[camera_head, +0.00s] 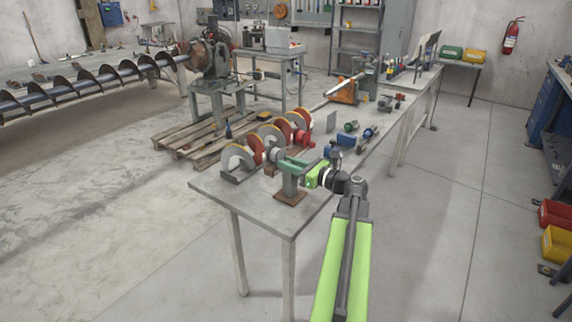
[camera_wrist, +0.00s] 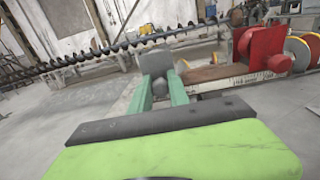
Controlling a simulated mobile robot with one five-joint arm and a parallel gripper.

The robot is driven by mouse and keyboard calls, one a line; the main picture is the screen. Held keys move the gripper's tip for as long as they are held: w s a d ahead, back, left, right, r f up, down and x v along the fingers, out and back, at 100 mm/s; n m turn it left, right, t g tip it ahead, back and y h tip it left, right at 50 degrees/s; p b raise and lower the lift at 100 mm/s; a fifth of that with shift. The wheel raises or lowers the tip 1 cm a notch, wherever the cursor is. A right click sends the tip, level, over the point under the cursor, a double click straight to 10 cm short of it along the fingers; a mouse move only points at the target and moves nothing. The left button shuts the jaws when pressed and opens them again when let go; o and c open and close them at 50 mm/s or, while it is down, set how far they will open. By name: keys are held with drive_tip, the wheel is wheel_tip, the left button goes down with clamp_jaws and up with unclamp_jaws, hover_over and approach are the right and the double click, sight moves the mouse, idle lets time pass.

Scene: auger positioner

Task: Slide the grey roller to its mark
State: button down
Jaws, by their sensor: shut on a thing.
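The grey roller (camera_head: 277,155) sits among the discs near the front end of the workbench. In the wrist view the grey roller (camera_wrist: 154,62) shows at the tips of my two green fingers. My gripper (camera_head: 285,163) reaches in from the right and is shut on it; in the wrist view my gripper (camera_wrist: 160,85) has a finger on each side of the grey part. A rail with a pale marked edge (camera_wrist: 230,81) runs to the right from the roller. I cannot make out which line is its mark.
A red bracket (camera_wrist: 262,50) stands on the rail right of the roller. Red-and-grey discs (camera_head: 240,158) stand along the bench's left side. A grey-green post on a rusty plate (camera_head: 290,198) stands near the front corner. The bench front (camera_head: 245,210) is clear.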

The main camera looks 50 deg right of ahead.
drive_tip(key=shift+d+r, duration=0.1)
drive_tip(key=shift+d, duration=0.3)
drive_tip(key=c, duration=1.3)
unclamp_jaws()
drive_tip(key=shift+s, duration=0.1)
drive_tip(key=s, duration=0.5)
drive_tip(key=s+d, duration=0.1)
drive_tip(key=s, duration=0.5)
drive_tip(key=s+d, duration=0.1)
drive_tip(key=s, duration=0.5)
drive_tip(key=shift+s+d, duration=0.15)
drive_tip(key=shift+d, duration=0.05)
